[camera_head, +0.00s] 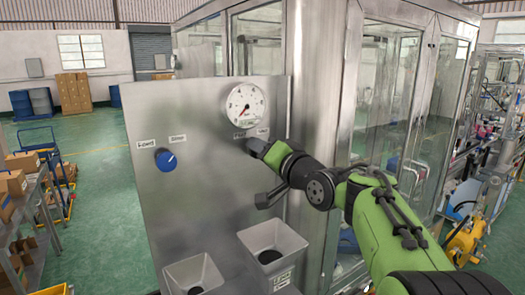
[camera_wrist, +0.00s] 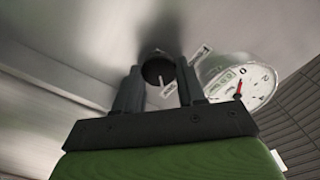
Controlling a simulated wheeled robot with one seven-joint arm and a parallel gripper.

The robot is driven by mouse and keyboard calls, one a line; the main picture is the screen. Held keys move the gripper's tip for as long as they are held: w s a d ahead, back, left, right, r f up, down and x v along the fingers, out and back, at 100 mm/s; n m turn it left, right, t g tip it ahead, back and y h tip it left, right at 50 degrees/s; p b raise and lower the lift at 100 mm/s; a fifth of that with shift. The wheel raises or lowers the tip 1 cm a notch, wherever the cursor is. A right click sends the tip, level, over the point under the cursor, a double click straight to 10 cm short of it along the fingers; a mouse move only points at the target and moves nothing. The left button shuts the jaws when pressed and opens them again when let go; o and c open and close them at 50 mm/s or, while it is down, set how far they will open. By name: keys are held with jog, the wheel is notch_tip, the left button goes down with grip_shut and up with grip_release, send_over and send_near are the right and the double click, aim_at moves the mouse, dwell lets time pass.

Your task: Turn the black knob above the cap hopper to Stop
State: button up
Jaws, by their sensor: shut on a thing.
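The black knob (camera_wrist: 156,70) sits on the steel panel (camera_head: 200,210), between the two fingers of my gripper (camera_wrist: 159,82) in the wrist view. The fingers are shut on its sides. A white mark shows near the knob, and a small label plate lies close by, too blurred to read. In the head view my gripper (camera_head: 260,151) is against the panel just below the round gauge (camera_head: 245,104) and covers the knob. Small labels show above it there. The cap hopper (camera_head: 289,243) is below my gripper on the panel's lower right.
A blue knob (camera_head: 166,161) with two labels is on the panel's left. A second hopper (camera_head: 178,273) is at the lower left. A steel post (camera_head: 318,90) and a glass cabinet (camera_head: 390,90) stand behind and right of my arm. A shelf with boxes (camera_head: 14,183) is far left.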

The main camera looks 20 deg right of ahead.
jog(key=shift+f, duration=0.25)
jog(key=o, duration=1.1)
jog(key=shift+r, duration=0.15)
jog(key=shift+c, duration=0.2)
jog(key=b+v, duration=0.4)
jog(key=v, duration=1.1)
jog(key=shift+s, duration=0.35)
jog(key=shift+d, duration=0.1)
